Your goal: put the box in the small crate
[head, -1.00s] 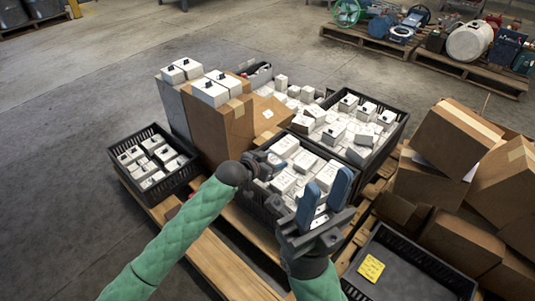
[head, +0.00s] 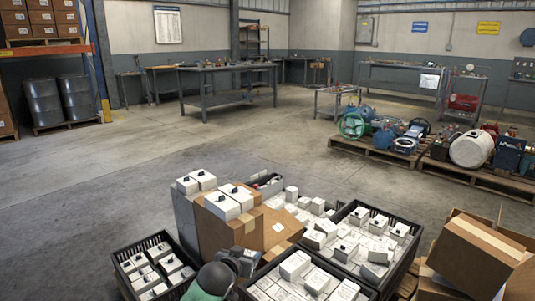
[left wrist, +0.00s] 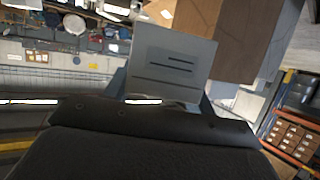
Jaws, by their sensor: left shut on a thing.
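My left gripper (head: 242,262) shows at the bottom of the head view, at the end of my green arm. In the left wrist view the left gripper (left wrist: 162,92) has its blue fingers on both sides of a pale grey box (left wrist: 174,58) with dark lines on its face, and it is shut on it. In the head view I cannot make out the held box. The small black crate (head: 148,243) is at the lower left, left of the gripper, with several white boxes inside. Its front is cut off by the frame. My right gripper is out of view.
Large black crates (head: 345,212) full of white boxes stand right of the gripper. A tall brown carton (head: 222,232) with white boxes on top stands just behind it. Brown cartons (head: 478,250) are at the right. Open floor lies beyond.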

